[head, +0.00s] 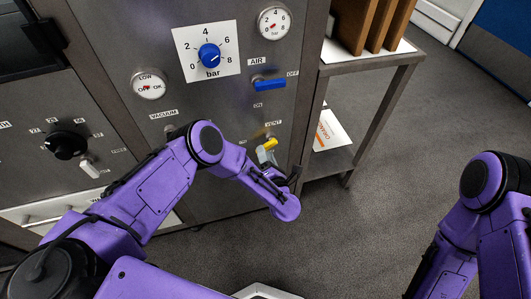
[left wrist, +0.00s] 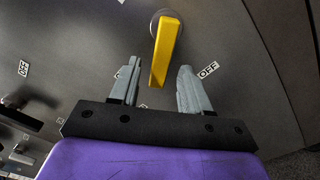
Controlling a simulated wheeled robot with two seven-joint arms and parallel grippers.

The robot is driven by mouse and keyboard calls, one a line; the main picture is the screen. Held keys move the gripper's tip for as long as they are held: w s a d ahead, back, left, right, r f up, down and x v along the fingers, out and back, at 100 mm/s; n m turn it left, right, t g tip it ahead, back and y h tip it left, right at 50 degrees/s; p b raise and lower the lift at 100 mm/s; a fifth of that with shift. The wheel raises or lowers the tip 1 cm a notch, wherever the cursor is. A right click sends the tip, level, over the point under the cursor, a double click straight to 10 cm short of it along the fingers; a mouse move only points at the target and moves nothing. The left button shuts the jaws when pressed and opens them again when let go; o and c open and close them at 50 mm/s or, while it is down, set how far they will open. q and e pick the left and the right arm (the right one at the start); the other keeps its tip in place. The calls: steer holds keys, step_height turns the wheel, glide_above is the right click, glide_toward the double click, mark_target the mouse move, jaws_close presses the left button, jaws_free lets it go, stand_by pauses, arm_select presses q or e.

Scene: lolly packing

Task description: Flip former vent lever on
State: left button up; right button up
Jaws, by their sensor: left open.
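The yellow vent lever (head: 270,144) sits on the steel panel, just below the VENT label (head: 273,123). In the left wrist view the lever (left wrist: 165,50) hangs from a round pivot at the top, its free end reaching between the two grey fingers. My left gripper (left wrist: 158,80) is open, one finger on each side of the lever, with visible gaps to both. In the head view this gripper (head: 264,155) is at the lever, partly hidden by my forearm. An OFF label (left wrist: 208,69) lies beside the right finger. My right gripper is out of view.
A blue air lever (head: 270,85) and a blue pressure knob (head: 209,55) are above on the panel. A black knob (head: 66,145) is at the left. A steel shelf table (head: 370,70) stands to the right. The floor beyond is open.

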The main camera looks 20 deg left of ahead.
arm_select(q)
steer(key=shift+w+a, duration=0.35)
steer(key=shift+w, duration=0.15)
jaws_close()
steer(key=shift+r, duration=0.1)
steer(key=m, duration=0.1)
steer(key=r+m, duration=0.1)
steer(key=m, duration=0.1)
steer(key=shift+s+a+p, duration=0.1)
steer(key=shift+p, duration=0.3)
steer(key=shift+a+r+m, duration=0.1)
steer(key=shift+r+m, duration=0.15)
steer(key=shift+m, duration=0.6)
steer(key=shift+r+m, duration=0.25)
steer(key=shift+m, duration=0.6)
jaws_free()
